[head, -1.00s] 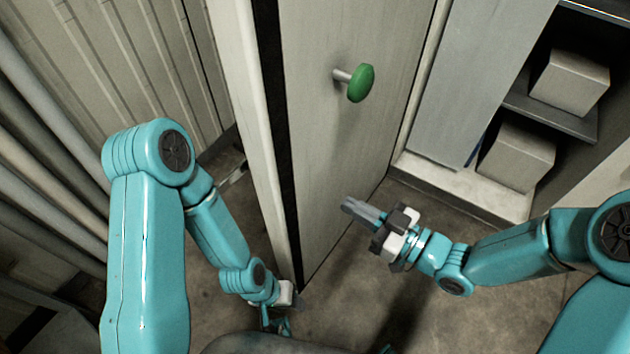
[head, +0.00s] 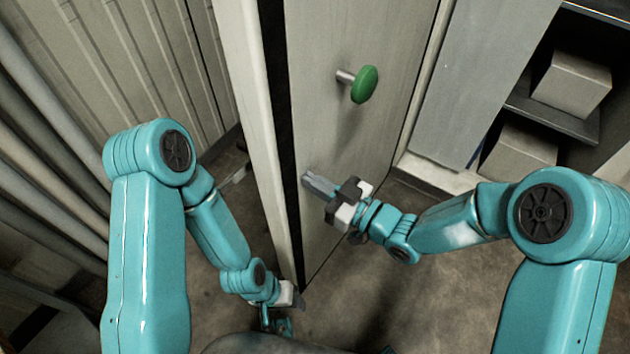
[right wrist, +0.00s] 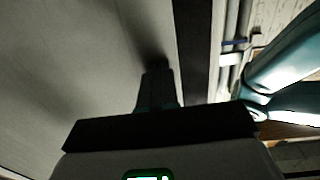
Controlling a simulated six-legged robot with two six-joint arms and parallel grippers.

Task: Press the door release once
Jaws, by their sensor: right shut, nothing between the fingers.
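The door release is a round green button (head: 365,84) on a short metal stem, standing out from a pale grey door panel (head: 315,60) in the head view. My right gripper (head: 308,179) is shut and empty, below and to the left of the button and apart from it. Its fingers point at the lower part of the panel. In the right wrist view the shut fingers (right wrist: 158,88) lie close before the grey panel; I cannot tell if they touch. The button is not in that view. My left gripper (head: 290,298) is low beside the panel's bottom edge, its fingers too unclear to judge.
A shelf unit with grey boxes (head: 572,84) stands at the right. Several pipes (head: 40,130) run along the left wall. A pale post with a black strip (head: 272,120) edges the panel on its left. The space before the button is clear.

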